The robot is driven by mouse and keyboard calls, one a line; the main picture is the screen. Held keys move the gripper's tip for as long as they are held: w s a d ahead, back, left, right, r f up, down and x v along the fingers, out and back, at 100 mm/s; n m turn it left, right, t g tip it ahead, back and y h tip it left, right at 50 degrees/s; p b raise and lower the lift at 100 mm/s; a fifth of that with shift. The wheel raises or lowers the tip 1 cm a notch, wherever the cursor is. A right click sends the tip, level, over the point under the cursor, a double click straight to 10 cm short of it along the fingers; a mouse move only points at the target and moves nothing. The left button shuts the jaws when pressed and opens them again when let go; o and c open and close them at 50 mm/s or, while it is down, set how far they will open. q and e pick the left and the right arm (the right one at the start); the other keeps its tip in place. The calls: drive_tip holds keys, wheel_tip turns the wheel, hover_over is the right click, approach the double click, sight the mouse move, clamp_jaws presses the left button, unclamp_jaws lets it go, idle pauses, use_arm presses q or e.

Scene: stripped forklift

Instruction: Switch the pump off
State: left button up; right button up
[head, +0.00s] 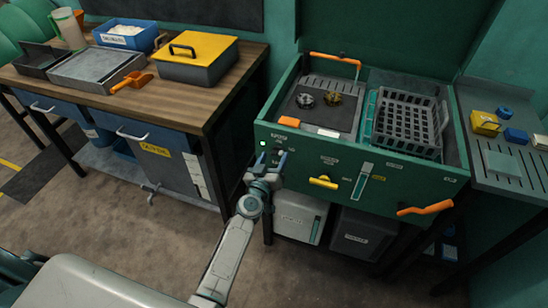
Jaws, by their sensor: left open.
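A green wash station (400,178) stands at the right, with a front panel facing me. A small lit indicator (263,143), pale green, shows at the panel's left end. My left gripper (271,158) is open in front of this end of the panel, just below the indicator. Its fingers point at the panel, and nothing shows between them. I cannot tell whether they touch anything. The pump switch cannot be made out; the gripper covers part of the panel there. My right gripper is not in view.
The panel also carries a yellow handle (323,182), a sight gauge (362,181) and an orange lever (425,208). A black basket (408,122) sits in the station's top. A wooden bench (215,88) with a yellow-lidded box (198,57) stands left. Floor between is clear.

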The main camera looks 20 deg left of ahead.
use_arm(q)
drive_tip(key=shift+w, duration=0.45)
drive_tip(key=shift+c, duration=0.4)
drive_tip(key=c, duration=0.9)
drive_tip(key=shift+n, duration=0.3)
drive_tip(key=n, duration=0.6)
drive_tip(key=shift+a+f, duration=0.1)
drive_tip(key=n, duration=0.7)
drive_tip(key=shift+f, duration=0.15)
drive_tip(key=shift+n, duration=0.3)
